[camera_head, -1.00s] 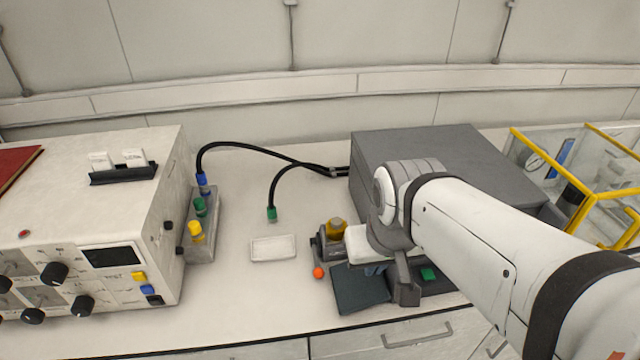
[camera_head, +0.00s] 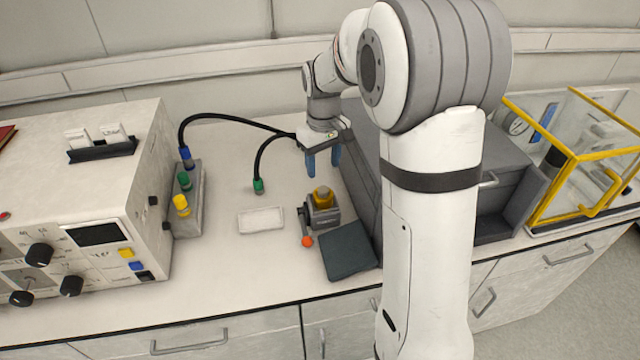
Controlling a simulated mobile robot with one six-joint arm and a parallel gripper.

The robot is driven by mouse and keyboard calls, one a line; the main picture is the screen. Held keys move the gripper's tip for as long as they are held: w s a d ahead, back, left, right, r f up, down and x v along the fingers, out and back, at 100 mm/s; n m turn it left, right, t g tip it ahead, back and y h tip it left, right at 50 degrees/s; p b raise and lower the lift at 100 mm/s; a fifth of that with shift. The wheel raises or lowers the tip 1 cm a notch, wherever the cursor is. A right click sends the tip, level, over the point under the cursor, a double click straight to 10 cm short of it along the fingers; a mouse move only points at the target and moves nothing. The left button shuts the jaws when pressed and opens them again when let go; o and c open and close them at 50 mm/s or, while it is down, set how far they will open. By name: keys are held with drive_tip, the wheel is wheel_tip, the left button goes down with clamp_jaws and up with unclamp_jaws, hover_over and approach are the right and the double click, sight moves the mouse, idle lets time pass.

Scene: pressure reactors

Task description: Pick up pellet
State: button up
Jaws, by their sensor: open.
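I cannot make out a separate pellet. A small grey device (camera_head: 321,215) with a brass-yellow cylinder (camera_head: 323,197) on top and a lever with an orange knob (camera_head: 307,241) stands on the bench. A shallow white tray (camera_head: 261,220) lies to its left; no pellet shows in it. My gripper (camera_head: 323,168) points down with its two blue fingers apart and empty. In the picture it is above the grey device, apparently behind it and over the bench.
A dark flat plate (camera_head: 348,252) lies right of the device. A large grey box (camera_head: 505,165) is partly hidden behind my arm. Black cables run from a plug block (camera_head: 187,215) and a green plug (camera_head: 258,186). A yellow-framed clear case (camera_head: 575,165) stands at right.

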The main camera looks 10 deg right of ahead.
sight(323, 189)
drive_tip(key=shift+w+f, duration=0.25)
drive_tip(key=shift+f, duration=0.1)
drive_tip(key=f+p, duration=0.1)
drive_tip(key=f, duration=0.6)
drive_tip(key=shift+w+d+f+p, duration=0.15)
drive_tip(key=shift+w+f+p, duration=0.05)
drive_tip(key=shift+f+p, duration=0.15)
drive_tip(key=shift+c, duration=0.3)
drive_tip(key=shift+r, duration=0.1)
drive_tip(key=c, duration=1)
